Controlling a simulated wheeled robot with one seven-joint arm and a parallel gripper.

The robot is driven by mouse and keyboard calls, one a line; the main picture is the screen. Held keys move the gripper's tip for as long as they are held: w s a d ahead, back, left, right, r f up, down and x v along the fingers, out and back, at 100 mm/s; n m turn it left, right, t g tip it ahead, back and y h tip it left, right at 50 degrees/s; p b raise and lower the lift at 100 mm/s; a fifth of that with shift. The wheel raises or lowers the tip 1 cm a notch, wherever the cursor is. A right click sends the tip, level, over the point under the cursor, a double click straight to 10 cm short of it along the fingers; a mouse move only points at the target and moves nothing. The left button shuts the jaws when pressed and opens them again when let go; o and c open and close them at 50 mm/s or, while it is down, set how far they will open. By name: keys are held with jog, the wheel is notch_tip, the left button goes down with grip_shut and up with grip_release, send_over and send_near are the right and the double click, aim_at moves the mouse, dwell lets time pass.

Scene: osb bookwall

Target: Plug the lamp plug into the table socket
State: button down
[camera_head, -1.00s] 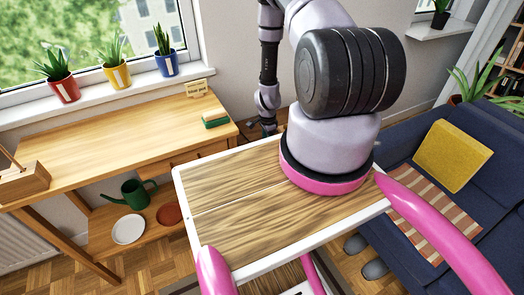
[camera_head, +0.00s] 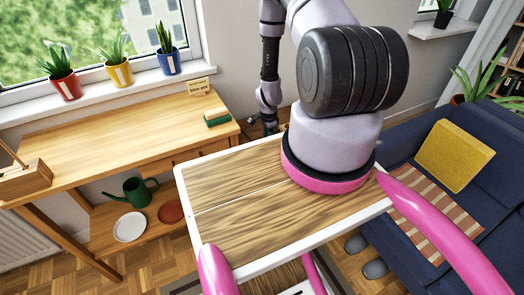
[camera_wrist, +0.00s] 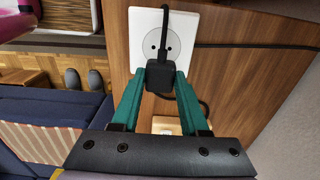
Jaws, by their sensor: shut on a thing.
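In the wrist view the socket (camera_wrist: 175,36) is a round white outlet on a white plate, set on a brown wood panel. My gripper (camera_wrist: 160,80) has teal fingers shut on the black lamp plug (camera_wrist: 160,74). The plug overlaps the lower part of the socket's face, and two dark holes still show above it. Its black cord (camera_wrist: 165,20) runs up across the socket face. The exact gap between plug and socket cannot be told. In the head view my gripper (camera_head: 270,126) is small, beyond the tray-like wood top, and the plug cannot be made out.
Another stretch of black cord (camera_wrist: 250,46) crosses the panel on the right. A pale object (camera_wrist: 166,125) shows between my fingers. A wooden desk (camera_head: 100,130) stands under the window, and a blue sofa (camera_head: 490,160) is at the right. Slippers (camera_wrist: 83,79) lie on the floor.

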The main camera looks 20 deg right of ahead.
jog(key=shift+a, duration=0.3)
jog(key=shift+a, duration=0.35)
jog(key=shift+a, duration=0.7)
jog(key=shift+a+f, duration=0.1)
jog(key=shift+f, duration=0.5)
dwell(2.4)
jog(key=shift+c, duration=1.7)
grip_release()
